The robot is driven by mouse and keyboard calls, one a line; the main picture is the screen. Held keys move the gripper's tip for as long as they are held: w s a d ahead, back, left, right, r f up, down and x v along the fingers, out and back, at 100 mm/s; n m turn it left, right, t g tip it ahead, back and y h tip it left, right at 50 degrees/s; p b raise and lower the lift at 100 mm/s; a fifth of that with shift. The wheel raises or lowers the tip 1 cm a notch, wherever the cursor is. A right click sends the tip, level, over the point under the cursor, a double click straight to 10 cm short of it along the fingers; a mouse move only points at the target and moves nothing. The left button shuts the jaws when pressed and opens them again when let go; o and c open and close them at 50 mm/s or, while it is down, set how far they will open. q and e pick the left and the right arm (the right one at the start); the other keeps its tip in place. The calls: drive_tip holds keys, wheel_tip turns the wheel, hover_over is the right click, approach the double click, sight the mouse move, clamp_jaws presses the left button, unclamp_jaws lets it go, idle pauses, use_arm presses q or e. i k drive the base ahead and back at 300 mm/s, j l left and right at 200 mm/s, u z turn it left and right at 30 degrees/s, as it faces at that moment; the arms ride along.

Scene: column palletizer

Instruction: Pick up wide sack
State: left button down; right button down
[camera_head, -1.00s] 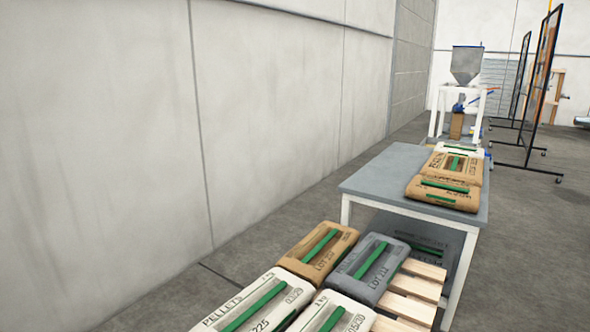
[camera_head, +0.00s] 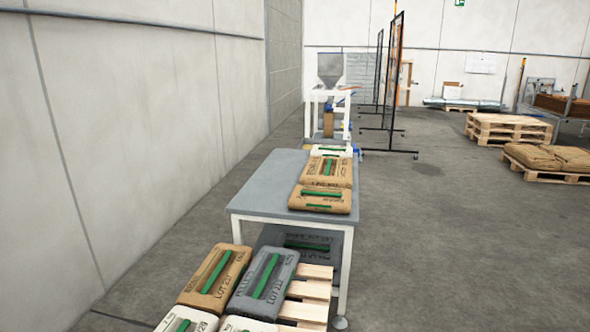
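Several sacks with green strips are in view, and I cannot tell for sure which is the wide sack. On the grey table (camera_head: 258,183), a brown sack (camera_head: 311,200) lies at the near right end. Another brown sack (camera_head: 316,171) and a white one (camera_head: 331,151) lie behind it. On the wooden pallet (camera_head: 306,292) below, a brown sack (camera_head: 203,278), a grey sack (camera_head: 247,297) and parts of white sacks (camera_head: 183,322) show. Neither of my grippers is in view.
A white-framed hopper machine (camera_head: 331,95) stands behind the table. A concrete wall (camera_head: 130,130) runs along the left. Black-framed screens (camera_head: 391,95) stand further back. Stacked pallets (camera_head: 508,130) and a pallet with brown sacks (camera_head: 550,158) are at right. The floor right of the table is clear.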

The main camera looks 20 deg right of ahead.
sight(318, 171)
drive_tip(key=z, duration=0.65)
drive_tip(key=l+z, duration=0.35)
drive_tip(key=l, duration=0.2)
drive_tip(key=i+l+z, duration=0.2)
drive_tip(key=l+z, duration=0.15)
drive_tip(key=i+l, duration=0.9)
drive_tip(key=i, duration=1.6)
drive_tip(key=i+u, duration=0.2)
drive_tip(key=i, duration=0.15)
drive_tip(key=i+l+u, duration=0.15)
drive_tip(key=i, duration=0.25)
drive_tip(key=i+l+u, duration=0.2)
drive_tip(key=i, duration=0.15)
drive_tip(key=i+l+u, duration=0.15)
drive_tip(key=i+u, duration=0.15)
drive_tip(key=u, duration=0.15)
drive_tip(key=i+l+u, duration=0.2)
drive_tip(key=u, duration=0.25)
drive_tip(key=i+l+u, duration=0.25)
drive_tip(key=u, duration=0.25)
drive_tip(key=i+l+u, duration=0.15)
drive_tip(key=l+u, duration=0.3)
drive_tip(key=i+l+u, duration=0.1)
drive_tip(key=l+u, duration=0.35)
